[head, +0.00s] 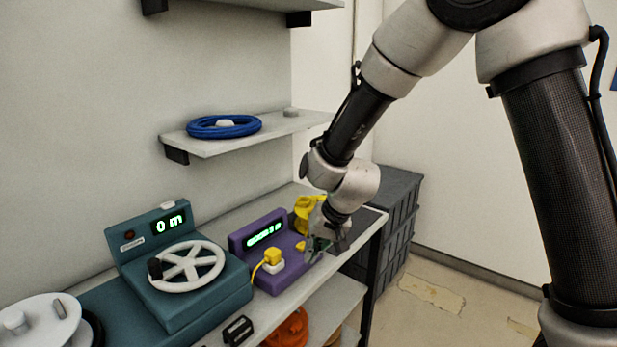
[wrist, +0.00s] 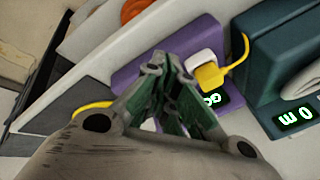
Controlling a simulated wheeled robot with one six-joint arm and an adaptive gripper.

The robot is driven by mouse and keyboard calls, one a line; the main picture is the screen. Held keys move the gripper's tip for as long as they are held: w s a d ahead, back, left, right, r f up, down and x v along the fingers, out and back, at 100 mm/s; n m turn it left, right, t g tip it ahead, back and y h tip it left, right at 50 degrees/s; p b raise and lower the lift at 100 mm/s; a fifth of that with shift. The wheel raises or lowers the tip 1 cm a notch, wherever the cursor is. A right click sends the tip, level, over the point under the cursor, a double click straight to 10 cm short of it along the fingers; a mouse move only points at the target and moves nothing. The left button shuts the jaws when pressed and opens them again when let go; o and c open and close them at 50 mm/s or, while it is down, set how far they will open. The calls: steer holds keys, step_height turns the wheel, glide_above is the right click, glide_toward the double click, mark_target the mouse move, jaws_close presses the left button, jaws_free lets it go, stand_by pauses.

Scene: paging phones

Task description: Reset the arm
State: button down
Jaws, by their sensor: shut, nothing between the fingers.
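My gripper (head: 322,243) is shut and empty, at the right end of the purple device by the bench's right end. In the wrist view its fingertips (wrist: 157,62) meet over the purple device (wrist: 190,47). I cannot tell whether they touch it. The purple device (head: 275,228) has a lit green display and a white and yellow plug (head: 273,258) with a yellow cord on its front; the plug also shows in the wrist view (wrist: 207,73). A yellow object (head: 306,208) stands behind my gripper and is partly hidden by it.
A teal device (head: 205,302) with a white handwheel (head: 187,267) reads "0 m" on the bench at left. A shelf (head: 215,149) above holds a blue coil (head: 224,127). Dark grey crates (head: 398,190) stand beyond the bench's right end. The floor at right is open.

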steer(key=s+d+r+h, duration=0.1)
steer(key=s+d+r, duration=0.6)
steer(key=d, duration=0.5)
steer(key=s+d+r+t+h, duration=0.1)
steer(key=s+d+r, duration=0.6)
steer(key=d, duration=0.5)
steer(key=s+d+r+h, duration=0.2)
steer(key=s+d+r, duration=0.4)
steer(key=d, duration=0.6)
steer(key=shift+s+r+m, duration=0.3)
steer(key=shift+s+r, duration=0.1)
steer(key=shift+s, duration=0.65)
